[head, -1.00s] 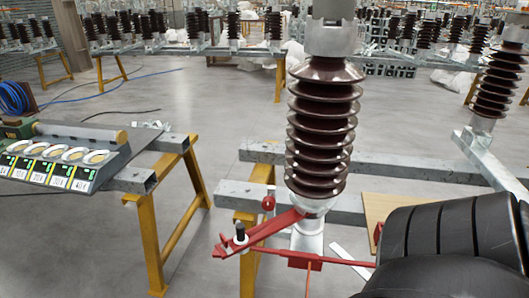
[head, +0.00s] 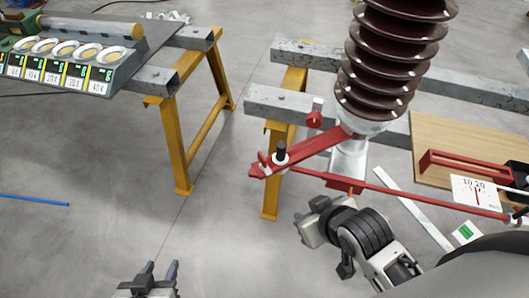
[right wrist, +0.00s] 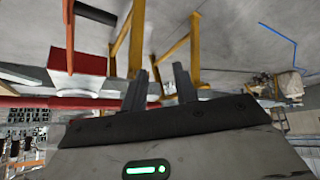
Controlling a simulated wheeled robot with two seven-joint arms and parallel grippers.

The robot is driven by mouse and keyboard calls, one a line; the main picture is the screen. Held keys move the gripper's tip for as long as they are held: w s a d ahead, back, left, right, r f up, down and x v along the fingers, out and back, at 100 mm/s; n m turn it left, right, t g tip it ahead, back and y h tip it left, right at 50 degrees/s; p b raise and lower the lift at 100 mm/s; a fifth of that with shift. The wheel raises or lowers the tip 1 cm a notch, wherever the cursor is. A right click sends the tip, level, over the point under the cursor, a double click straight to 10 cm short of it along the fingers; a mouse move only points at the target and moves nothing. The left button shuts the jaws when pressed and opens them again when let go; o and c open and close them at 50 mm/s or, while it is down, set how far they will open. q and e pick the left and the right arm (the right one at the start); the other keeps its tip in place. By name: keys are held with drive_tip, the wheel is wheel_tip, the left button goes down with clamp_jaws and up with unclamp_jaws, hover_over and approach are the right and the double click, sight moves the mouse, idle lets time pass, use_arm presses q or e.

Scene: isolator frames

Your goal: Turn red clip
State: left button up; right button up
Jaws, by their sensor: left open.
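The red clip (head: 300,153) is a flat red arm at the foot of the brown ribbed insulator (head: 390,60). A black and white pin (head: 281,153) stands near its left end. My left gripper (head: 159,272) is at the bottom edge, open and empty, well below and left of the clip. My right gripper (head: 314,224) is below the clip and apart from it in the picture; its fingers are hard to make out there. In the right wrist view its two dark fingers (right wrist: 158,76) stand apart with nothing between them. A red part (right wrist: 75,76) shows left of them.
A long red rod (head: 400,190) runs right from the clip. Grey beams (head: 300,108) on yellow trestles (head: 175,140) stand behind. A panel of dials (head: 75,65) is at the upper left. A wooden board (head: 450,145) lies right. Floor at the lower left is mostly clear.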

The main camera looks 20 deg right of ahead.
drive_tip(key=w+a+r+n+t+y, duration=0.15)
drive_tip(key=w+r+t, duration=0.3)
drive_tip(key=r, duration=0.45)
drive_tip(key=w+a+r+n+t, duration=0.1)
drive_tip(key=w+a+r+t, duration=0.1)
drive_tip(key=w+r+t, duration=0.35)
drive_tip(key=w+a+r+n+t, duration=0.15)
drive_tip(key=w+r, duration=0.45)
drive_tip(key=r, duration=0.6)
drive_tip(key=s+a+r+n+t+y, duration=0.1)
drive_tip(key=a+r+n+t+y, duration=0.1)
drive_tip(key=a+r+n+y, duration=0.7)
drive_tip(key=s+a+r+n+g+y, duration=0.4)
drive_tip(key=s+a+n+g+y, duration=0.35)
drive_tip(key=n+g+y, duration=0.7)
drive_tip(key=n+g+h, duration=0.6)
drive_tip(key=n+h, duration=0.2)
drive_tip(key=h, duration=1.8)
approach(263, 157)
wheel_tip(263, 157, down, 9)
drive_tip(key=shift+d+r, duration=0.1)
